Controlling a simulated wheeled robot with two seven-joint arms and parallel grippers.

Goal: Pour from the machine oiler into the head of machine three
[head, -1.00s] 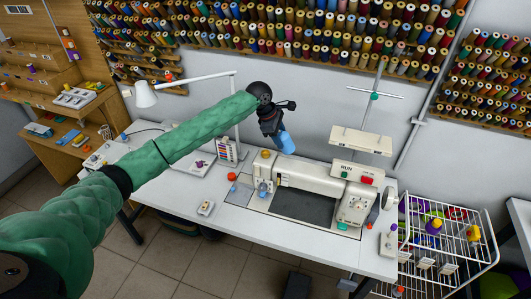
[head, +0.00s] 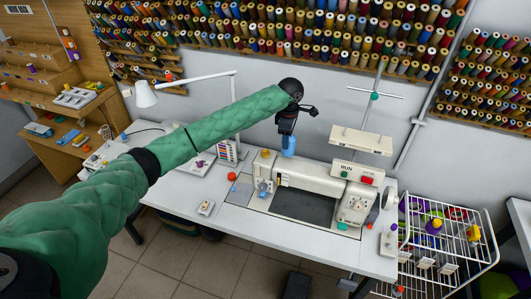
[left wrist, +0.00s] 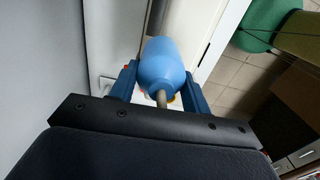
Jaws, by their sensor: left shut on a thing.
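The machine oiler (head: 289,146) is a blue bottle held in my left gripper (head: 288,135). It hangs in the air above the back left of the white sewing machine (head: 325,183), apart from it as far as I can tell. In the left wrist view the oiler's rounded blue body (left wrist: 165,62) sits between the two blue fingers, with a thin grey spout (left wrist: 160,98) on it. My left gripper (left wrist: 160,85) is shut on the oiler. No number is readable on the machine, and I see no liquid. My right gripper is out of view.
A thread stand (head: 361,139) and a control box (head: 357,172) marked RUN stand behind the machine. A white lamp (head: 146,96) is at the left. A wire cart (head: 445,245) with spools stands at the right. The white table's (head: 180,207) front left is mostly clear.

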